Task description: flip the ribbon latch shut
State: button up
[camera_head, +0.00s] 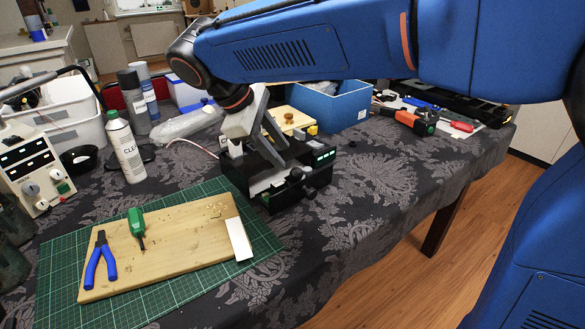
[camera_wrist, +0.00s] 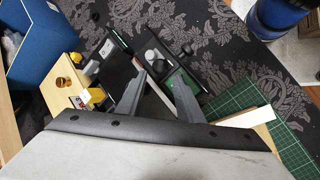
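A black panel box (camera_head: 318,166) with a row of small green lights and dark knobs stands on the cloth-covered table. My gripper (camera_head: 276,146) is over its left part and hides much of the top. In the wrist view the box (camera_wrist: 118,82) lies beneath my gripper (camera_wrist: 158,75), whose two dark fingers are apart. Between them I see dark housing and a pale narrow strip; nothing is clearly held. A grey round knob (camera_wrist: 152,57) is just beyond the fingertips. I cannot clearly make out the ribbon latch or whether the fingers touch the box.
A wooden board (camera_head: 180,258) with a green screwdriver (camera_head: 136,225) and blue pliers (camera_head: 100,262) lies on a green cutting mat (camera_head: 60,270). A blue bin (camera_head: 335,104) and a yellowish block (camera_wrist: 62,90) stand close to the box. The cloth right of the box is mostly clear.

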aim_at(294, 169)
jog(key=x, duration=0.8)
jog(key=shift+c, duration=0.2)
